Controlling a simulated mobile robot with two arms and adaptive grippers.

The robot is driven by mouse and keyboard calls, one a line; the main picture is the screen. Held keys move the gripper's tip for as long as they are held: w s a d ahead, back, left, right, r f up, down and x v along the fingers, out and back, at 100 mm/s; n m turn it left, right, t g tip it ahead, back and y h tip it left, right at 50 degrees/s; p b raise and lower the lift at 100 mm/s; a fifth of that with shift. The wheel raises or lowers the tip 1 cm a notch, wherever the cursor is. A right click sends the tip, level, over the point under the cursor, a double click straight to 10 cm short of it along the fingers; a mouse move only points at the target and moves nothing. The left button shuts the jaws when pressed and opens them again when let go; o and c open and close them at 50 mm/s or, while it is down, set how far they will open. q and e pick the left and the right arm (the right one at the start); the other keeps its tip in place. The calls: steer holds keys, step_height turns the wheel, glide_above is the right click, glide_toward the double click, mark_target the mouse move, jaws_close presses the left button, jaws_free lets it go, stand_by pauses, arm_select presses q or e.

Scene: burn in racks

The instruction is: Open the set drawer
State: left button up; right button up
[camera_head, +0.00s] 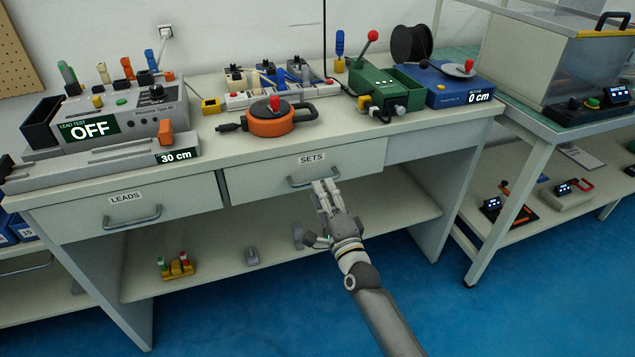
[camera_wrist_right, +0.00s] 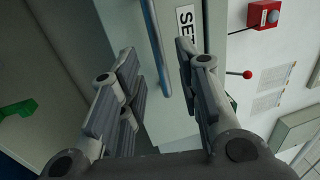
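The drawer labelled SETS (camera_head: 265,180) is the right one of two grey drawer fronts under the bench top in the head view. Its front sits about level with the bench frame. Its bar handle (camera_head: 298,182) is partly covered by my right gripper (camera_head: 318,212). In the right wrist view the blue-grey handle (camera_wrist_right: 156,45) and part of the SETS label (camera_wrist_right: 186,35) lie ahead, between the fingers of my right gripper (camera_wrist_right: 158,88). The fingers are spread apart and empty. I cannot tell whether they touch the handle. My left gripper is not in view.
The LEADS drawer (camera_head: 140,206) is beside it on the left. An orange reel (camera_head: 270,120) stands on the bench top above. Blue floor (camera_head: 440,300) is clear in front.

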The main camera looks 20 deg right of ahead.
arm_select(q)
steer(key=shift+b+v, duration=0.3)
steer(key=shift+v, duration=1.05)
arm_select(e)
steer(key=shift+w+r, duration=0.2)
steer(key=shift+w, duration=1)
steer(key=shift+w+r, duration=0.15)
steer(key=shift+w, duration=1)
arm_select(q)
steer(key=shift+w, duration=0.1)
arm_select(e)
steer(key=shift+c, duration=0.2)
jaws_close()
